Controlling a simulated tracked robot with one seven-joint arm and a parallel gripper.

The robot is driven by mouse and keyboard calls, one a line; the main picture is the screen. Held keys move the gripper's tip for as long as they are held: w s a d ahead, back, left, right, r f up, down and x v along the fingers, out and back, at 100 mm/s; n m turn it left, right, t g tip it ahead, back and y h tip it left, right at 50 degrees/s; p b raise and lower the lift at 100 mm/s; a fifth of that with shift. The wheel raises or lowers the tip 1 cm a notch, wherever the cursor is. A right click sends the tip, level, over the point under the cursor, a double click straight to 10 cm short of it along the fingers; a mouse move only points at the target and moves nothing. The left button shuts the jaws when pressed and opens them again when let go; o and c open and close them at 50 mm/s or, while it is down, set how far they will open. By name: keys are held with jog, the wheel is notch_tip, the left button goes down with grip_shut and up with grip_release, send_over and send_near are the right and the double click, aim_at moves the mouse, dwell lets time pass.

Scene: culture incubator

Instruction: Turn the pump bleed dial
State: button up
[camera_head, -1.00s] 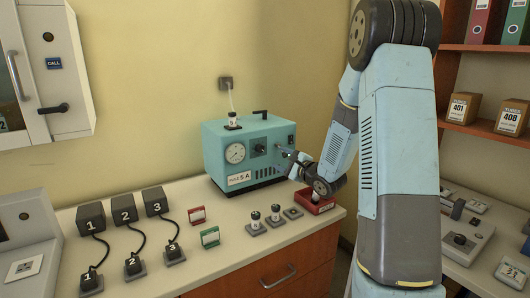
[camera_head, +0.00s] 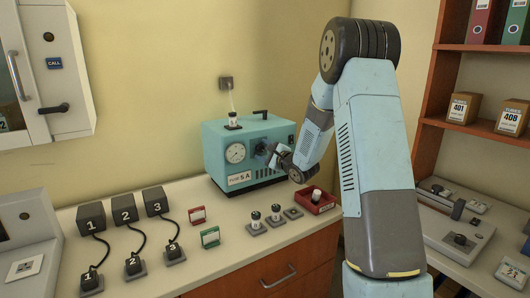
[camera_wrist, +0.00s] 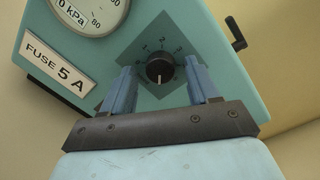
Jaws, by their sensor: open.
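The pump (camera_head: 228,163) is a teal box on the counter with a round gauge (camera_head: 235,153) and a "FUSE 5 A" label (camera_wrist: 57,64). Its black dial (camera_wrist: 160,70) shows in the wrist view on a dark diamond-shaped plate with numbers around it. My gripper (camera_wrist: 160,82) is open, with one blue finger on each side of the dial and a gap on both sides. In the head view my gripper (camera_head: 270,151) is at the pump's front face and hides the dial.
A red tray (camera_head: 318,205) with a small white-and-dark item stands right of the pump. Several small bottles on grey bases (camera_head: 255,222) and numbered black boxes (camera_head: 124,208) stand on the counter. A black crank handle (camera_wrist: 236,34) sticks out from the pump's side.

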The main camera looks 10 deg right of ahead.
jog(key=shift+c, duration=0.2)
jog(key=c, duration=1)
